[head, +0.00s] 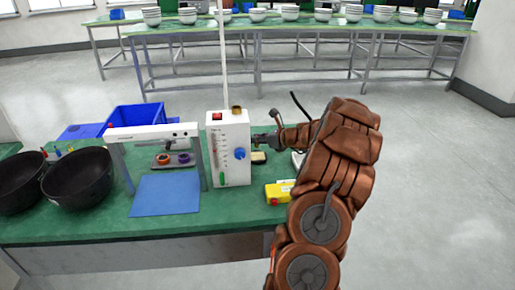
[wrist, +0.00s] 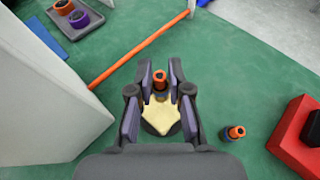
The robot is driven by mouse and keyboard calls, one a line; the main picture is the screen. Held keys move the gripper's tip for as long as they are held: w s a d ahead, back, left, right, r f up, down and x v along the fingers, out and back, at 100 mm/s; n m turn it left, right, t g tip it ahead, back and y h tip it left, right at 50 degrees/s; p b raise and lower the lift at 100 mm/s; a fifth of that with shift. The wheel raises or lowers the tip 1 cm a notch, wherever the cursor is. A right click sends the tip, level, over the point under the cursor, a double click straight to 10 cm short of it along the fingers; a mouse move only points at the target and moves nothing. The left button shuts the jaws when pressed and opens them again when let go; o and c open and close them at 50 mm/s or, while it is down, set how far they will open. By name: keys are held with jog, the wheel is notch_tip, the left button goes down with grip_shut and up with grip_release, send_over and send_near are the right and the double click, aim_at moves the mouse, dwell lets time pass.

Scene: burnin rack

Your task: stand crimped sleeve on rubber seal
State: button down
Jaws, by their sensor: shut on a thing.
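My gripper (wrist: 160,80) is shut on a small orange-topped dark piece (wrist: 159,76), which looks like the crimped sleeve. In the head view my gripper (head: 264,140) is just right of the white box, and the held piece cannot be made out. A pale yellow block (wrist: 160,113) shows below, between the fingers. A similar orange-topped piece (wrist: 235,132) with a blue base stands on the table to the right. A grey tray (wrist: 55,26) holds an orange ring-like piece (wrist: 64,6) and a purple one (wrist: 79,18). I cannot tell which thing is the rubber seal.
The white box (head: 229,165) with a blue knob stands close left of my gripper. Left of it are a white frame (head: 118,133), a blue mat (head: 165,195), a blue bin (head: 137,114) and black bowls (head: 78,180). A yellow-and-red item (head: 278,193) lies near the front edge.

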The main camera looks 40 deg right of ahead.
jog(key=shift+f, duration=1.95)
jog(key=shift+f, duration=0.2)
jog(key=c, duration=1.1)
grip_release()
jog(key=shift+r, duration=0.1)
jog(key=shift+r, duration=0.15)
jog(key=v, duration=1.2)
jog(key=shift+b, duration=0.35)
